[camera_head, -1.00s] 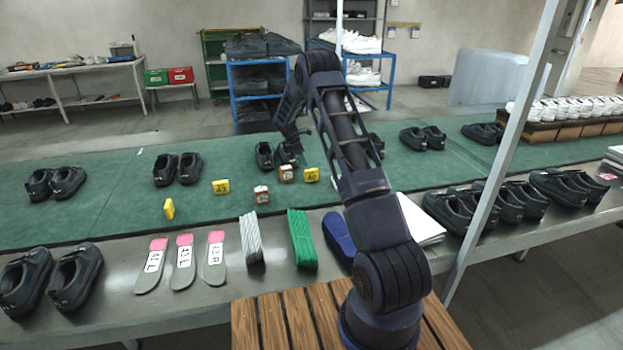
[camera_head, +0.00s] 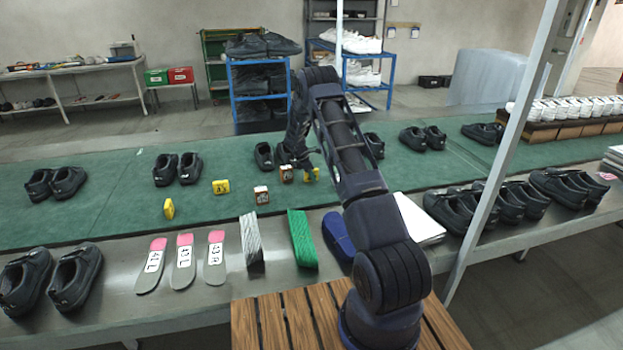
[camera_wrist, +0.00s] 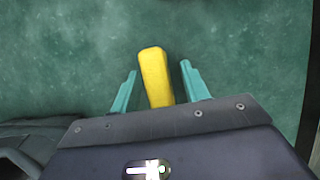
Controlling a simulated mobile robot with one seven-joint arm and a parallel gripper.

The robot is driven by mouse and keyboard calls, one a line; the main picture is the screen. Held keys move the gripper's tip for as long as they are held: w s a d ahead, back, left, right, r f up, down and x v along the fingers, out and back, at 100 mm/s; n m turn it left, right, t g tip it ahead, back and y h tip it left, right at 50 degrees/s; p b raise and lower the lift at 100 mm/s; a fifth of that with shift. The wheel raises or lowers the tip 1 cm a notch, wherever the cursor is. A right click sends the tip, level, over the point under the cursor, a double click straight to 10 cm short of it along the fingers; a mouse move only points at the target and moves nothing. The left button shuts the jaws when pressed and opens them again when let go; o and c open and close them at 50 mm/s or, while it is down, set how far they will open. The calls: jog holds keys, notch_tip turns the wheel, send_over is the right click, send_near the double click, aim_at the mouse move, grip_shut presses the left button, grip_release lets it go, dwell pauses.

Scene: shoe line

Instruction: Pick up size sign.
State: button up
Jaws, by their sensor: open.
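A yellow size sign (camera_wrist: 155,78) lies between the two teal fingers of my gripper (camera_wrist: 157,88) in the wrist view, with a gap visible on each side. My gripper is open. In the head view my gripper (camera_head: 309,164) is low over the green belt, partly covering that same yellow sign (camera_head: 317,174). Other signs stand on the belt to its left: a brown one (camera_head: 286,174), a brown and white one (camera_head: 262,195), a yellow one (camera_head: 221,187) and another yellow one seen edge-on (camera_head: 168,209).
Dark shoes (camera_head: 275,156) stand on the belt just behind my gripper; part of one shows at lower left in the wrist view. A slanted post (camera_head: 500,170) rises at right.

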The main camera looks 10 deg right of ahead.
jog(key=shift+d+f, duration=0.1)
jog(key=shift+c, duration=0.3)
grip_shut()
